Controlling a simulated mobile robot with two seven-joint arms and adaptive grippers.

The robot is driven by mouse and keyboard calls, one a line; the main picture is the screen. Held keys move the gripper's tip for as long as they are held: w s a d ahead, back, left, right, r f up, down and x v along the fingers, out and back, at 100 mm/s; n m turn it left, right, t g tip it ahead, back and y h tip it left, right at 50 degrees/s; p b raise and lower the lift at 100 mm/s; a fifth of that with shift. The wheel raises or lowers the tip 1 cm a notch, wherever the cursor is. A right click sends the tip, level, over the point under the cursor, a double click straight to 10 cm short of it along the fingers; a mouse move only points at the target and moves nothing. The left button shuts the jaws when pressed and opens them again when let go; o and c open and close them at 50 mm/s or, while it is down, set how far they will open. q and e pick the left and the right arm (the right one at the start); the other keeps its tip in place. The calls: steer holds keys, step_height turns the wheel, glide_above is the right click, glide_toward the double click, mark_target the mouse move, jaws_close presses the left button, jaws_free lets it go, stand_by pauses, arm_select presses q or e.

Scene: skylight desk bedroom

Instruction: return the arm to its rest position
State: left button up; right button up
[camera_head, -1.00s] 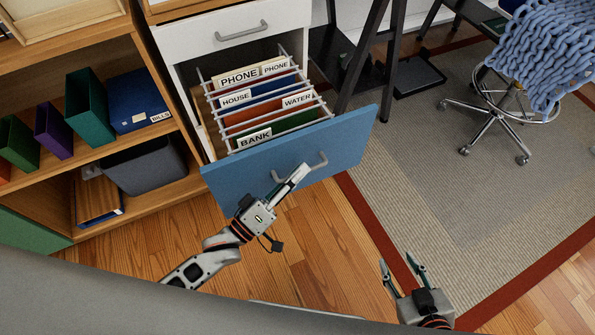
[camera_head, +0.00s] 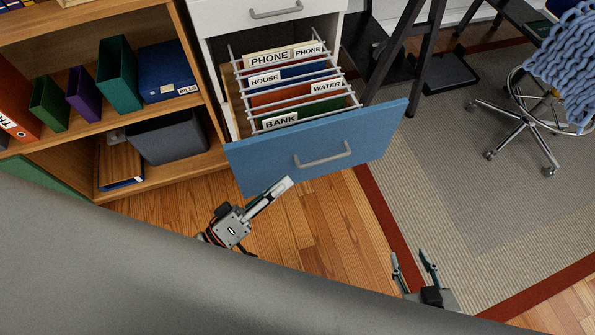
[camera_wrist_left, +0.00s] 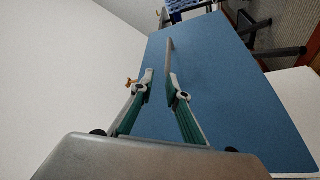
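My left gripper (camera_head: 284,186) is below and in front of the blue drawer front (camera_head: 375,143). It is apart from the grey drawer handle (camera_head: 323,160) and empty. In the left wrist view its two fingers (camera_wrist_left: 158,82) stand apart, with the blue drawer front (camera_wrist_left: 225,100) and the handle (camera_wrist_left: 169,48) beyond them. My right gripper (camera_head: 415,258) is at the lower right above the floor, its fingers apart with nothing between them. The drawer is pulled out and holds labelled hanging files (camera_head: 290,78).
A wooden shelf (camera_head: 165,182) with coloured file boxes and a grey bin (camera_head: 168,138) stands at left. A white drawer (camera_head: 272,14) is above the open one. A rolling chair (camera_head: 530,130) stands at right on the rug (camera_head: 440,180). Wooden floor (camera_head: 300,235) between the grippers is clear.

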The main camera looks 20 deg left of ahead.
arm_select(q)
steer(key=shift+v, duration=0.85)
steer(key=shift+r, duration=0.2)
steer(key=s+a+f+m+g+y+p, duration=0.3)
steer(key=s+a+m+g+y+p, duration=0.3)
steer(key=m+y+p, duration=0.2)
steer(key=shift+s+f+m+y+p, duration=0.25)
steer(key=shift+f+m+y+p, duration=0.15)
steer(key=shift+y+p, duration=0.4)
arm_select(e)
steer(key=shift+m, duration=0.4)
steer(key=r, duration=0.3)
steer(key=s+r, duration=0.1)
steer(key=r, duration=0.1)
steer(key=shift+a+r, duration=0.1)
steer(key=shift+a, duration=0.2)
arm_select(q)
steer(key=shift+r, duration=0.1)
arm_select(e)
steer(key=shift+r, duration=0.1)
